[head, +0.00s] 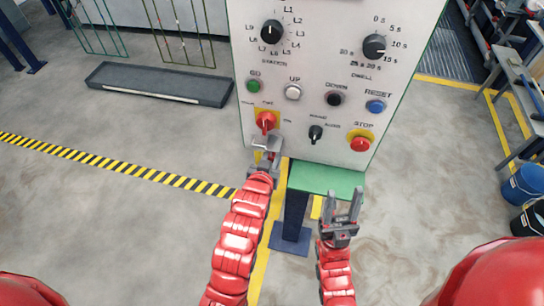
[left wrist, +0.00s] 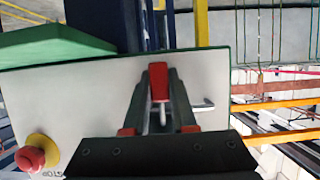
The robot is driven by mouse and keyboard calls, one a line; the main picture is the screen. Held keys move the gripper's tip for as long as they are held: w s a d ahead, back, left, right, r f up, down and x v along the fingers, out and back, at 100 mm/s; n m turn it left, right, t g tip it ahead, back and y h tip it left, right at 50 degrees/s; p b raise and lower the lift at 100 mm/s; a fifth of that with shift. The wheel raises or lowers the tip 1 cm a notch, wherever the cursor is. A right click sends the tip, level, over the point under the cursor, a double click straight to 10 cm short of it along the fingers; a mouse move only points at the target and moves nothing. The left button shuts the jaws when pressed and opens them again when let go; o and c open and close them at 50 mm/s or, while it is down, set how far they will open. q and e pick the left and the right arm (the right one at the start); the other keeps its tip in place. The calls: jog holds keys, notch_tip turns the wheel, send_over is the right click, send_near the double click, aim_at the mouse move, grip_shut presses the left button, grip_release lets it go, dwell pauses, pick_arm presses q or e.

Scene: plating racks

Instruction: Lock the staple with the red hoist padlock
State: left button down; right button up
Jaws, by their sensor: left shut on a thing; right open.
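The red padlock (left wrist: 158,80) is between the fingers of my left gripper (left wrist: 158,98) in the left wrist view, its pale shackle pointing down in the picture. The white panel lies behind it. A thin metal bar (left wrist: 202,107), possibly the staple, sticks out just right of the fingers; the shackle appears apart from it. In the head view my left gripper (head: 266,158) is at the panel's lower left edge, below the red switch (head: 266,121) on its yellow plate. The padlock and staple cannot be told apart there. My right gripper (head: 343,208) is open and empty, below the panel's green ledge.
The control panel (head: 310,105) carries several knobs and buttons, including the red stop button (head: 360,144), also in the left wrist view (left wrist: 30,158). The green ledge (head: 325,180) juts out beneath on a dark post (head: 294,215).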

pick_arm(q)
jog(key=shift+r, duration=0.3)
jog(key=shift+f, duration=0.4)
jog(key=c, duration=0.6)
grip_release()
jog(key=shift+c, duration=0.2)
jog(key=shift+s, duration=0.1)
